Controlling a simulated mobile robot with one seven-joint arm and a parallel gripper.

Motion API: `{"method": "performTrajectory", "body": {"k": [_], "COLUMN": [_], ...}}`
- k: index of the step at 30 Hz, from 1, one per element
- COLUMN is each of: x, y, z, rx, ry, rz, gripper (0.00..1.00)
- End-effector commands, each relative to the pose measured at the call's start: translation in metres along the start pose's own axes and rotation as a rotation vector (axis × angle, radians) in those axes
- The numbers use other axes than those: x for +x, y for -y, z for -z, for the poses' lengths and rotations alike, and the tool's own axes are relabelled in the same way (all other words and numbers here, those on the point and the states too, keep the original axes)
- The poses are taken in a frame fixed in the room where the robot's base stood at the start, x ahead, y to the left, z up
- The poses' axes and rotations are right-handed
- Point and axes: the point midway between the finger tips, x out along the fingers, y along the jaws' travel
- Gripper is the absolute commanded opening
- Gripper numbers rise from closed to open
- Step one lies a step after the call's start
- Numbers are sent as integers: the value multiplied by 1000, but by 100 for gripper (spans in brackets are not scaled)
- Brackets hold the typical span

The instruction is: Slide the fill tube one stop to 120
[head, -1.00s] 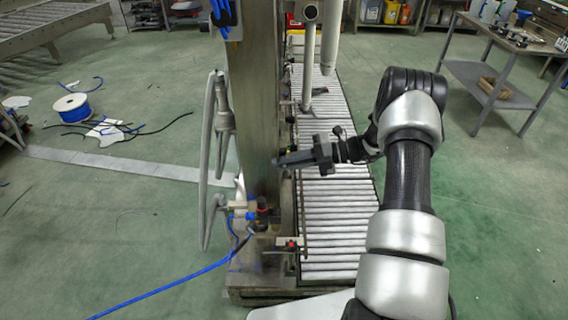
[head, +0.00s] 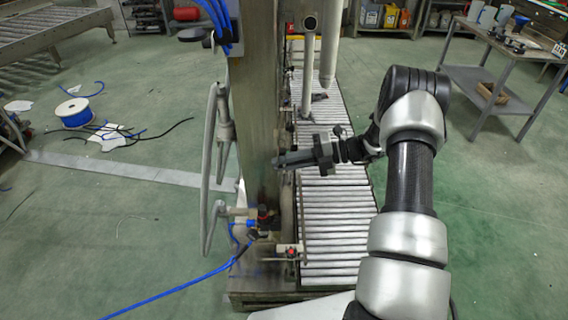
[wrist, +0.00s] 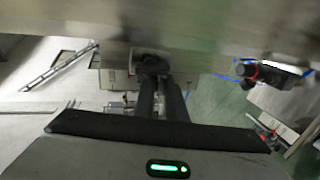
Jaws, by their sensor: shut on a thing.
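A grey metal tube, which looks like the fill tube (head: 309,70), hangs upright beside the steel column (head: 254,100) over the roller conveyor in the head view. A second pale tube (head: 330,45) stands just behind it. My gripper (head: 281,161) points left at the column's right side, well below the tube's top. In the wrist view my gripper (wrist: 157,80) is shut on a dark knob-like part (wrist: 150,63) against the steel face. The fingers partly hide that part. I cannot read any scale mark or 120.
The roller conveyor (head: 335,215) runs under my arm. A grey hose with a nozzle (head: 225,125) hangs left of the column. A valve with blue hose (head: 262,214) sits low on the column. A side table (head: 480,75) stands at the right; green floor beside it is open.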

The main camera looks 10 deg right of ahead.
Motion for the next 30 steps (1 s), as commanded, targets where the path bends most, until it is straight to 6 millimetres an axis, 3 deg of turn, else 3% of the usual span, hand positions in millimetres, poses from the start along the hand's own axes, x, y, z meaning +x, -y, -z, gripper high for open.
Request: {"method": "performTrajectory", "body": {"k": [13, 29, 30], "x": [-6, -6, -6], "y": [-20, -21, -21], "z": [-1, -1, -1], "rx": [-2, -1, -1], "ry": [3, 3, 2], "rz": [0, 0, 0], "gripper": [0, 0, 18]}}
